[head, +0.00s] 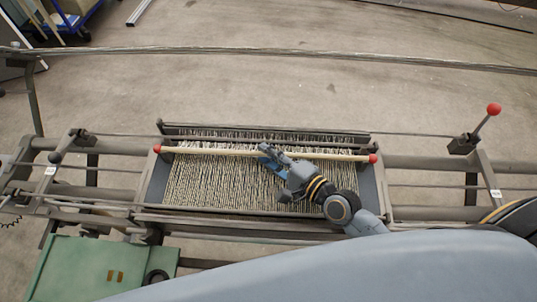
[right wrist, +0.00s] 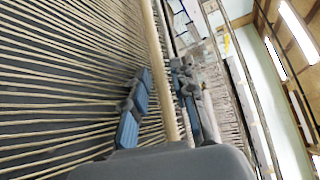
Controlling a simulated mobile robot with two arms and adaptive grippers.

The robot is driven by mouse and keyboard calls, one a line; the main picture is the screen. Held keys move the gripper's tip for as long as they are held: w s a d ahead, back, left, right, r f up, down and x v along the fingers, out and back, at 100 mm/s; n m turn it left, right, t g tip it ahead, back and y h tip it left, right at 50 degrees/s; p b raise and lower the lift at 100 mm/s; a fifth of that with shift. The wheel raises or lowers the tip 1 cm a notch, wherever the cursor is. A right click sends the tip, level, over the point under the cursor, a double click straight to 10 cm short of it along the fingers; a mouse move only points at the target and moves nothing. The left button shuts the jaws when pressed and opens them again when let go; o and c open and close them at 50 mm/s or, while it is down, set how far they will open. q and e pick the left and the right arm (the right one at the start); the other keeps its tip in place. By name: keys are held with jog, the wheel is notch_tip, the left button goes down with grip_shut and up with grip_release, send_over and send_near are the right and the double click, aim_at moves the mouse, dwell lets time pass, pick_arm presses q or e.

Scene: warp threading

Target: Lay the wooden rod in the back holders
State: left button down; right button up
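The wooden rod (head: 222,152) is pale with red ball ends and lies left to right over the warp threads, near the far side of the loom frame. My right gripper (head: 268,150) is over its middle. In the right wrist view, the rod (right wrist: 159,60) runs between the two blue-padded fingers of this gripper (right wrist: 163,100). The fingers stand apart, with a small gap showing beside the rod, so the gripper looks open around it. I cannot make out the back holders clearly or tell whether the rod ends touch them. My left gripper is not in view.
The warp threads (head: 215,185) fill the frame below the rod. A lever with a red knob (head: 493,109) stands at the right, and a black knob (head: 55,157) at the left. A long bar (head: 300,56) crosses behind. A green panel (head: 95,268) is at the lower left.

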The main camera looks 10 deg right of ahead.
jog(key=shift+o, duration=0.3)
jog(key=shift+f, duration=0.1)
jog(key=shift+s+d, duration=0.15)
jog(key=shift+s, duration=0.1)
jog(key=v, duration=1)
jog(key=shift+s+d+r, duration=0.35)
jog(key=shift+s+d, duration=0.05)
jog(key=shift+s, duration=0.2)
